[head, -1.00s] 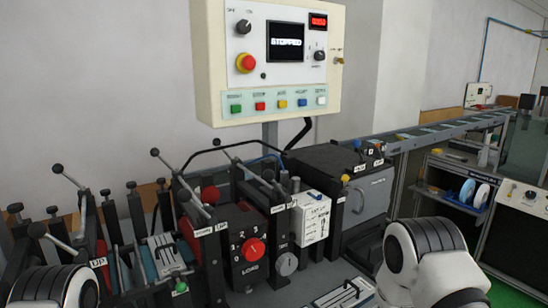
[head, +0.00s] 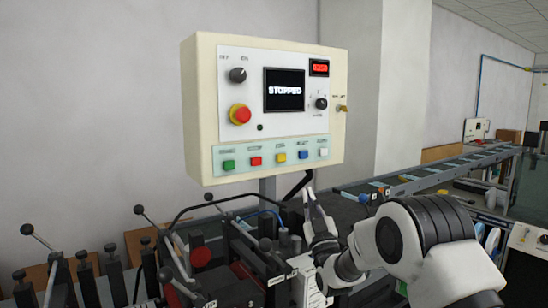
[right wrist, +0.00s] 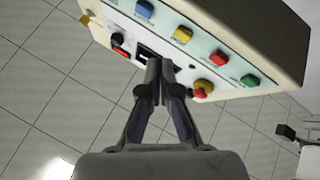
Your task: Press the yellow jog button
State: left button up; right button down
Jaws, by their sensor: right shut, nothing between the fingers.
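The yellow jog button (head: 281,158) is the middle one in the row of coloured buttons along the lower strip of the cream control box (head: 190,110). It also shows in the right wrist view (right wrist: 183,35). The box's screen reads STOPPED. My right gripper (head: 312,192) is shut and empty, below and a little right of the button row, apart from the box as far as I can tell. In the right wrist view its closed fingertips (right wrist: 159,65) overlap the picture of the panel's screen area. My left gripper is not in view.
Beside the yellow button are a red button (head: 255,161) and a blue button (head: 303,155). A red emergency stop (head: 240,114) sits higher at left. Machinery with upright levers (head: 40,240) stands below the box; a conveyor (head: 440,175) runs to the right.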

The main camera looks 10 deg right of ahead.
aim_at(281, 158)
notch_tip(281, 158, up, 8)
jog(key=s+t, duration=0.1)
jog(key=s, duration=0.1)
jog(key=w+a+p, duration=0.2)
jog(key=w+a, duration=0.1)
jog(key=w, duration=0.6)
jog(key=shift+f+p, duration=0.15)
jog(key=shift+p, duration=0.25)
jog(key=shift+a, duration=0.1)
jog(key=shift+w, duration=0.1)
dwell(0.8)
jog(key=shift+w+a+b, duration=0.15)
jog(key=shift+w+b, duration=0.2)
jog(key=shift+b, duration=0.1)
